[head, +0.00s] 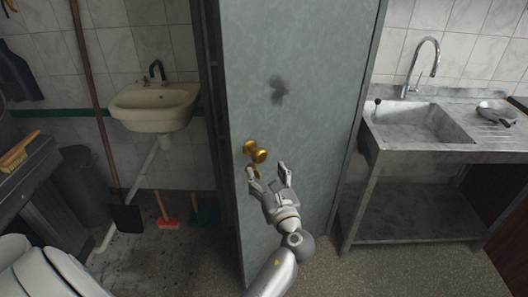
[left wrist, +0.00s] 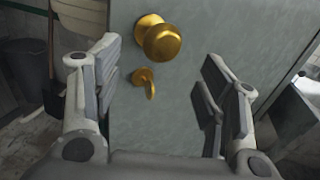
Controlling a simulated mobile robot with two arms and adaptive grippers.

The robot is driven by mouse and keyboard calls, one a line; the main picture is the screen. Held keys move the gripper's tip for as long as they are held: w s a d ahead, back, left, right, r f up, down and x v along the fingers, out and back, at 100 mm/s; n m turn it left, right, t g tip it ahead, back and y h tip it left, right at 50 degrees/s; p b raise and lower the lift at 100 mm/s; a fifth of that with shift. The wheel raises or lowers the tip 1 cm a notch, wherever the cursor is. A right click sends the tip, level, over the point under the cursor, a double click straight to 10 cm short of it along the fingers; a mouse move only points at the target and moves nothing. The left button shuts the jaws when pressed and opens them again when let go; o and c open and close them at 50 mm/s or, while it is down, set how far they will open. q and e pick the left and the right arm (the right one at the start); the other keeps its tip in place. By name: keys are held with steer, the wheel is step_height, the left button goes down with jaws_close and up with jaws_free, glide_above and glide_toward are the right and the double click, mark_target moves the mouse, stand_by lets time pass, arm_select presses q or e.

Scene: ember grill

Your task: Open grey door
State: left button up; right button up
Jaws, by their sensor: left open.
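The grey door (head: 300,60) stands upright in the middle of the head view, with a dark smudge on its upper part. A round brass knob (head: 257,151) is near its left edge, with a small brass key or latch (left wrist: 146,82) just below it. My left gripper (head: 268,177) is open and empty in front of the door, just below and right of the knob. In the left wrist view the knob (left wrist: 162,42) shows beyond and between the spread fingers, apart from them. I cannot tell whether the door is fully shut. My right gripper is out of view.
A metal sink unit (head: 375,140) stands right of the door. Bare floor (head: 400,270) lies at the lower right.

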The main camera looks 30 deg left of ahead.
mark_target(261, 159)
arm_select(q)
steer(key=p+x, duration=0.1)
steer(key=x, duration=0.4)
steer(key=shift+w+r, duration=0.1)
steer(key=shift+w, duration=0.15)
steer(key=x, duration=0.3)
steer(key=shift+w+a, duration=0.15)
steer(key=shift+a, duration=0.05)
steer(key=c, duration=1.5)
steer(key=shift+f, duration=0.2)
jaws_close()
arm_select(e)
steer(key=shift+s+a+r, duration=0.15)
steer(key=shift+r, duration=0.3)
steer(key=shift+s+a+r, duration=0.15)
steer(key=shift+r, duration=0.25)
arm_select(q)
steer(key=shift+d, duration=0.15)
